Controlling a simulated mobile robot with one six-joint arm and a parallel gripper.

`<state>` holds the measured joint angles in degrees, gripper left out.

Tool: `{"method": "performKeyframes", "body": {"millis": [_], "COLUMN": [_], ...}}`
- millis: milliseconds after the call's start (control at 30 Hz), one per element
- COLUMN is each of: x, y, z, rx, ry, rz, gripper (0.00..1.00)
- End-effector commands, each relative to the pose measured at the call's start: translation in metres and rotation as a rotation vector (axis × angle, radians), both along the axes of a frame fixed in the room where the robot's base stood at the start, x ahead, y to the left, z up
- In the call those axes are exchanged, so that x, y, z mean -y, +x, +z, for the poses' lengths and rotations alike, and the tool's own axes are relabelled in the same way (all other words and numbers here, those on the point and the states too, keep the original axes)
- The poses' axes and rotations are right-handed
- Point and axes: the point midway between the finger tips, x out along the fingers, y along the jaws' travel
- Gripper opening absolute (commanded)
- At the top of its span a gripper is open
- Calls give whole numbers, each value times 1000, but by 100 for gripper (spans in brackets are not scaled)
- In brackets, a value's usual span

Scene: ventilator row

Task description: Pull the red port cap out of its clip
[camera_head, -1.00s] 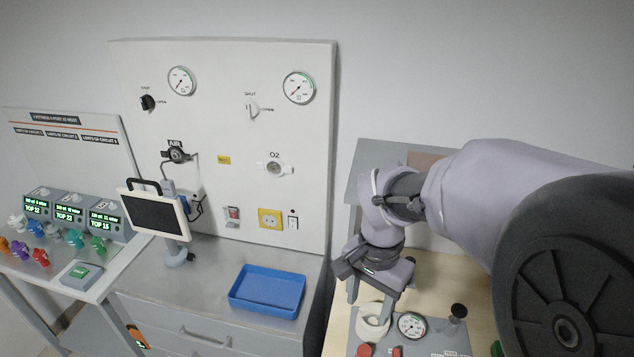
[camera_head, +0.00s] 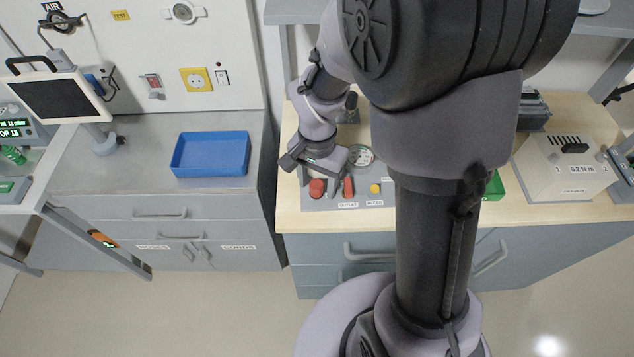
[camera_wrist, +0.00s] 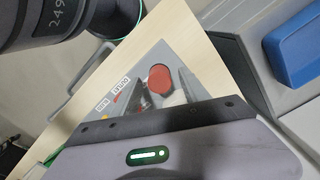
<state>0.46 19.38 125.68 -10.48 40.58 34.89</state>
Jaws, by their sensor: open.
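The red port cap (camera_head: 316,187) is a short round red piece at the front left of a grey panel on the wooden bench. In the wrist view the red cap (camera_wrist: 160,78) shows its round top just beyond and between my finger ends. My gripper (camera_head: 318,181) points down over the panel, open, with its fingers close to the cap. In the wrist view my gripper (camera_wrist: 162,86) has one finger on each side of the cap's line. Contact cannot be told, and the clip is hidden.
A red lever (camera_head: 348,187), a yellow knob (camera_head: 375,188) and a round gauge (camera_head: 361,156) stand close on the same panel. A blue tray (camera_head: 210,172) lies on the grey counter to the left. A light box (camera_head: 566,169) stands at the right.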

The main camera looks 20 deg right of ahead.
Motion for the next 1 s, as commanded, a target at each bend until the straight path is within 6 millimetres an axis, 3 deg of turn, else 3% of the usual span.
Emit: {"method": "performKeyframes", "body": {"millis": [167, 467, 500, 533, 667, 1000], "x": [0, 0, 0, 0, 0, 0], "y": [0, 0, 0, 0, 0, 0], "z": [0, 1, 1, 1, 1, 2], "rx": [0, 0, 0, 0, 0, 0], "ry": [0, 0, 0, 0, 0, 0], "rz": [0, 0, 0, 0, 0, 0], "gripper": [52, 0, 0, 26, 0, 0]}}
